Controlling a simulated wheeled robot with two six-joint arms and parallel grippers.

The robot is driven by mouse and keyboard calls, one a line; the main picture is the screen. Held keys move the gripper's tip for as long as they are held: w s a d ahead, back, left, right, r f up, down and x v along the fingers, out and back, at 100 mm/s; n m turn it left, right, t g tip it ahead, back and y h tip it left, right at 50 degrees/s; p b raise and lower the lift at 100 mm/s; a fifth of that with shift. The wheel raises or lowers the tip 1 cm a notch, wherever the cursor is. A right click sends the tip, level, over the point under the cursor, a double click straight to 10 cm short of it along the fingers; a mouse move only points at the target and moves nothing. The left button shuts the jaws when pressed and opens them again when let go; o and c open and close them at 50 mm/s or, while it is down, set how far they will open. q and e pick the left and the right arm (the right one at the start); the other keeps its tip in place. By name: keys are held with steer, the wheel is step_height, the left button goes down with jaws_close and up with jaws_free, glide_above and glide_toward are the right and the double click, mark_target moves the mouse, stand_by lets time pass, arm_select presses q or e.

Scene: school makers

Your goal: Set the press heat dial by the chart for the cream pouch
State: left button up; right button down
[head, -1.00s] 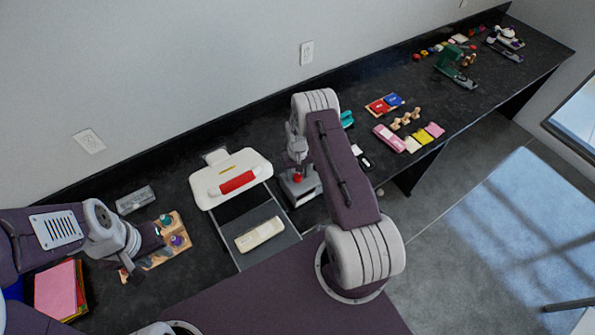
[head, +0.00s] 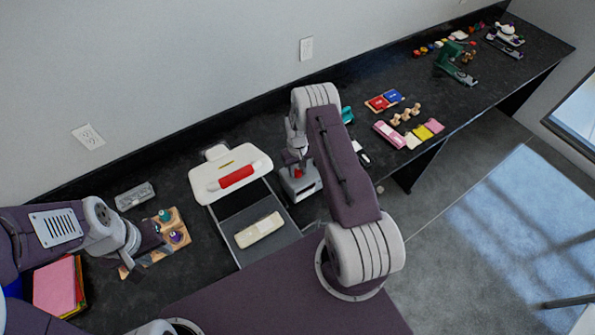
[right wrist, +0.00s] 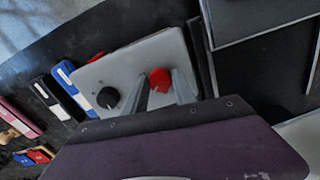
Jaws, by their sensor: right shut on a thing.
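The white press (head: 230,172) with a red handle (head: 237,176) stands open on the black bench. A cream pouch (head: 259,229) lies on its dark lower plate. A grey control box (head: 301,187) stands to the right of the press. It carries a red knob (right wrist: 160,80) and a black dial (right wrist: 107,98). My right gripper (right wrist: 163,88) is shut on the red knob, one finger on each side. My left gripper (head: 127,266) is low beside the wooden rack; its fingertips are too small to tell open from shut. I cannot make out a readable chart.
The wooden rack (head: 150,257) holds small bottles by my left arm. A grey box (head: 135,196) lies behind it, and pink sheets (head: 55,286) lie at the left. Blue-and-white and black items (right wrist: 48,94) lie beside the control box. More craft items stand further right.

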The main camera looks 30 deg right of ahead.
steer(key=n+b, duration=0.2)
steer(key=shift+w+f+n, duration=0.1)
steer(key=shift+f+n, duration=0.1)
steer(key=shift+n, duration=0.2)
steer(key=n+b, duration=0.2)
steer(key=shift+n, duration=0.3)
steer(key=n+b, duration=0.1)
steer(key=n, duration=0.2)
steer(key=shift+r+b, duration=0.15)
steer(key=shift+b, duration=0.15)
steer(key=shift+n+b, duration=0.4)
steer(key=shift+n, duration=0.6)
steer(key=c, duration=1)
jaws_free()
